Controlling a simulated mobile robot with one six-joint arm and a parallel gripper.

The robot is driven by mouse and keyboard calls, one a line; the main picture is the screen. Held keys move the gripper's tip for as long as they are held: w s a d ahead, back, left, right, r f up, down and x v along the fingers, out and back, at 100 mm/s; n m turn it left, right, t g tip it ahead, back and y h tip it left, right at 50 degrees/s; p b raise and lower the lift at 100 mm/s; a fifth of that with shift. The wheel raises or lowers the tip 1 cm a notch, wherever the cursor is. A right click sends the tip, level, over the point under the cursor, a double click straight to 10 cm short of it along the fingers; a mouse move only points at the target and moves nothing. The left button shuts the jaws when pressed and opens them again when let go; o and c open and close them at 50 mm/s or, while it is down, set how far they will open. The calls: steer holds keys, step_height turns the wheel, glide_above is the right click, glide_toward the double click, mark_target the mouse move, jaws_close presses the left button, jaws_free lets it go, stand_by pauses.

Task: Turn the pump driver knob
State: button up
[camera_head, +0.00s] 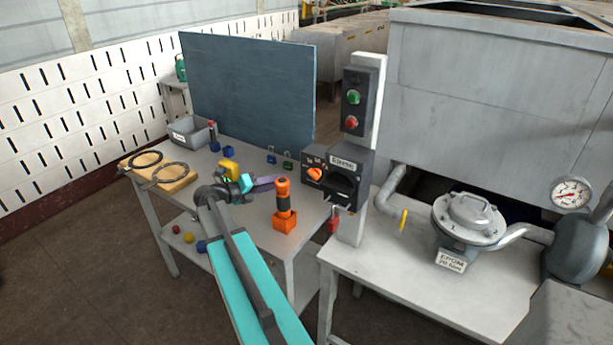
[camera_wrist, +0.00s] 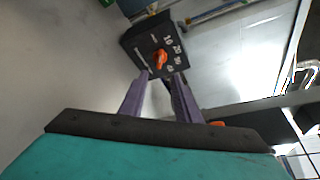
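An orange knob (camera_head: 315,173) sits on the front of a dark box with printed markings around it. It also shows in the wrist view as an orange knob (camera_wrist: 160,59) on a black panel (camera_wrist: 139,44), with a row of numbers beside it. My gripper (camera_head: 281,180) points at the box from the left, a short way off in the head view. In the wrist view my gripper (camera_wrist: 162,77) has its purple fingers apart with nothing between them. The knob appears just beyond the fingertips, roughly centred between them. I see no contact with the knob.
A large black switch (camera_head: 343,184) is right of the knob, with a red padlock (camera_head: 333,222) below. Green (camera_head: 354,97) and red (camera_head: 351,122) buttons are above. An orange-and-black cylinder (camera_head: 283,197) stands in an orange block (camera_head: 285,221) near my gripper. A blue board (camera_head: 250,95) stands behind.

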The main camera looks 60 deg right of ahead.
mark_target(310, 174)
steer(key=shift+d, duration=0.1)
steer(key=p+x, duration=0.4)
steer(key=x, duration=0.9)
steer(key=shift+d+f+p, duration=0.1)
steer(key=shift+d+p, duration=0.25)
steer(key=shift+p, duration=0.05)
jaws_close()
